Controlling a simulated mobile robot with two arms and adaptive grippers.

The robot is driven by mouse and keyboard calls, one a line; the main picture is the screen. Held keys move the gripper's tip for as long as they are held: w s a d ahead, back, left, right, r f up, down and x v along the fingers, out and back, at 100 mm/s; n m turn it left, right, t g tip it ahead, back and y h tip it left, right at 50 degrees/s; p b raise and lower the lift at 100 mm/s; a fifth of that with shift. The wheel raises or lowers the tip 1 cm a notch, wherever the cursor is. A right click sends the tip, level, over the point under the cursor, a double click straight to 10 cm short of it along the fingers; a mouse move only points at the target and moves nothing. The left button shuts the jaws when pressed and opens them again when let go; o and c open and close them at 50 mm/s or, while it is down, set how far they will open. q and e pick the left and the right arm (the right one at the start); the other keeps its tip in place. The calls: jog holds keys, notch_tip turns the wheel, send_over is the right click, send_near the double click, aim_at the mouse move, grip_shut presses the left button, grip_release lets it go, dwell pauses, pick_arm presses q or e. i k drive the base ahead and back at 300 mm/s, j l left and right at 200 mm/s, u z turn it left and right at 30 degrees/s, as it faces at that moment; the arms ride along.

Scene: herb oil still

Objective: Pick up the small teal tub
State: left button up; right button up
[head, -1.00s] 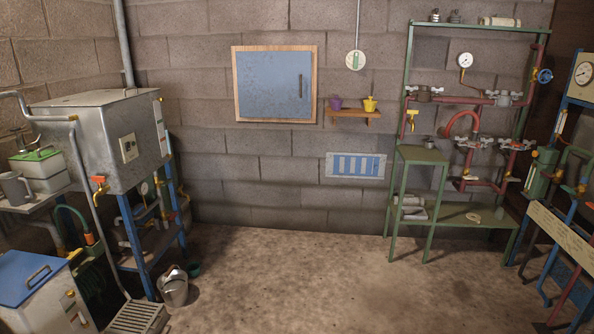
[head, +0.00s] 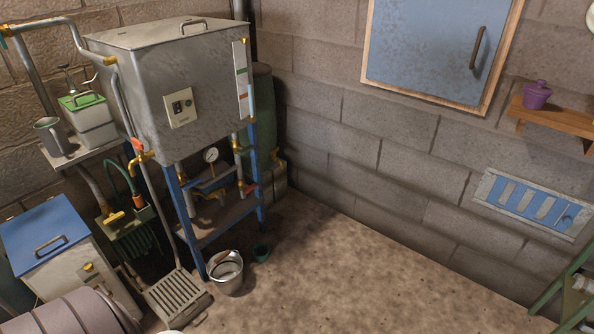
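The small teal tub (head: 261,253) is a dark teal, open-topped little vessel. It stands on the floor in the head view, just right of a larger metal bucket (head: 226,272) and in front of the blue stand's legs. A narrow strip of floor seems to separate tub and bucket. Neither of my grippers is in view.
The metal still tank (head: 150,75) rests on a blue frame (head: 262,205) behind the tub. A floor grate (head: 177,294) and a blue-lidded box (head: 50,240) are to the left. Floor right of the tub is clear up to a green rack (head: 566,285).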

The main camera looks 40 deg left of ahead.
aim_at(261, 251)
jog(key=i+u, duration=0.45)
jog(key=i+l+u, duration=0.2)
jog(key=i+u, duration=0.25)
jog(key=i, duration=0.2)
jog(key=i+l+u, duration=0.45)
jog(key=i+j, duration=0.05)
jog(key=j, duration=0.05)
